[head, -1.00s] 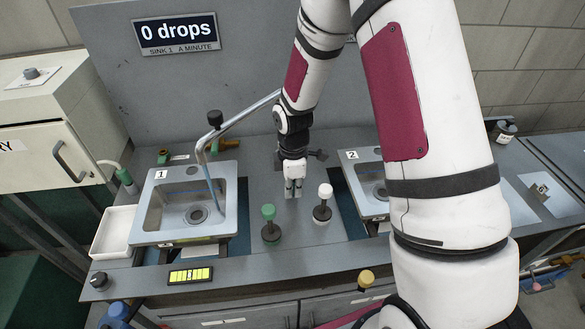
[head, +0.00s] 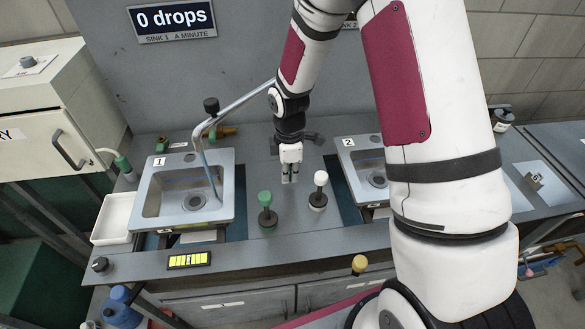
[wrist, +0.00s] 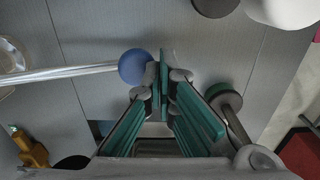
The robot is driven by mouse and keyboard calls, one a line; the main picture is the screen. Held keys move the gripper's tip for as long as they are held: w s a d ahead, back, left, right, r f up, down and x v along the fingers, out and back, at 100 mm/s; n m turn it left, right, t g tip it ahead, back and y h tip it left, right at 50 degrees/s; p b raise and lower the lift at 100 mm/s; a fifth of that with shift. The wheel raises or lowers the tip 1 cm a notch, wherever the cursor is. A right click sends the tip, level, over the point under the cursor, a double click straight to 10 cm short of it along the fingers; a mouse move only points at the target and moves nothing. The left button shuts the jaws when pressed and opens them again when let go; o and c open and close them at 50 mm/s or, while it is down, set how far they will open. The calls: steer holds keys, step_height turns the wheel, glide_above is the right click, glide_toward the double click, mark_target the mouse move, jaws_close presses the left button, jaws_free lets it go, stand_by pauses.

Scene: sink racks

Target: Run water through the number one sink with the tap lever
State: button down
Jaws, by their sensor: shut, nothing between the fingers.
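The number one sink (head: 148,208) is a grey basin at the left of the counter in the head view. A bright metal rod (wrist: 75,73) ending in a blue ball (wrist: 133,67) crosses the left of the wrist view. I cannot tell for sure which part is the tap lever. My gripper (head: 290,178) is shut and empty, pointing down right of sink one. In the wrist view its fingertips (wrist: 166,62) appear just right of the ball; contact is unclear.
A green knob (head: 265,198) and a white knob (head: 320,178) stand on the counter near my gripper. The number two sink (head: 345,160) is partly behind my arm. A sign (head: 170,18) reads 0 drops, sink 1, a minute. A white tray (head: 112,215) sits left of sink one.

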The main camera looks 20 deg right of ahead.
steer(key=s+a+r, duration=0.1)
steer(key=s+r, duration=0.3)
steer(key=r, duration=0.7)
steer(key=shift+s+r, duration=0.2)
steer(key=shift+s, duration=0.2)
steer(key=s+d+r+m+t, duration=0.1)
steer(key=s+r+m, duration=0.25)
steer(key=r, duration=0.35)
steer(key=s+d+r+m+t, duration=0.2)
steer(key=s+r+m, duration=0.15)
steer(key=r, duration=0.45)
steer(key=s+r+m+t, duration=0.2)
steer(key=s+r+m, duration=0.5)
steer(key=s, duration=0.4)
steer(key=shift+s+r+m+t, duration=0.2)
steer(key=shift+r+m+t, duration=0.1)
steer(key=shift+m, duration=0.6)
